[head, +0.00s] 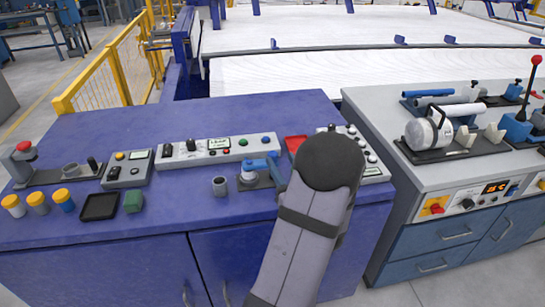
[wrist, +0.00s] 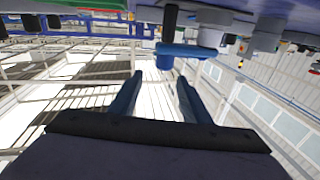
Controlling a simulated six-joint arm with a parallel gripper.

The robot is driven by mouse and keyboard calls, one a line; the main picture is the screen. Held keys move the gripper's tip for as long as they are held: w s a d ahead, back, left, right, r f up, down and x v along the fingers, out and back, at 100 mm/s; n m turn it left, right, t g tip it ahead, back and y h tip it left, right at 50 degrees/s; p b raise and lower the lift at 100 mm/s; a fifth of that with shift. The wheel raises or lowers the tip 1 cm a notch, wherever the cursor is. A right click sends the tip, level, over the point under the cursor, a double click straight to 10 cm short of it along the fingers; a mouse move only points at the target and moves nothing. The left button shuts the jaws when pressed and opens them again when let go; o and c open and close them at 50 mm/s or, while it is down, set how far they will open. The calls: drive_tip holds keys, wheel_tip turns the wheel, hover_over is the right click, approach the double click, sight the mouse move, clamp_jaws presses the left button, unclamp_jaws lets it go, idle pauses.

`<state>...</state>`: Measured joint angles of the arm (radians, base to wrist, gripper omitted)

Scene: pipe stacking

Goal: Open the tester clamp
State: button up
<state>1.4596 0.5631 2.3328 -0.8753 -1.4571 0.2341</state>
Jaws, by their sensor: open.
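What looks like the tester clamp, a small device with a blue arm (head: 257,164) over a metal cylinder on a dark plate, sits on the blue bench left of my arm. In the wrist view, which looks upside down, a blue bar with a round end (wrist: 185,51) lies just beyond my fingertips, beside a dark post. My gripper (wrist: 160,75) is open, with two blue fingers spread and nothing between them. The fingers look apart from the bar. In the head view my grey arm hides most of the gripper and part of the device's right side.
A small grey cup (head: 219,186) stands left of the device. A control panel (head: 218,150) and a red tray (head: 296,143) lie behind it. A grey bench (head: 385,100) with fixtures stands at right.

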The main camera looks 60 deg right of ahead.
sight(275, 159)
drive_tip(key=shift+s+a+f, duration=0.2)
drive_tip(key=shift+a+f, duration=0.35)
drive_tip(key=shift+f, duration=0.35)
drive_tip(key=shift+p+x, duration=0.75)
drive_tip(key=shift+x, duration=2.95)
drive_tip(key=shift+f, duration=0.25)
clamp_jaws()
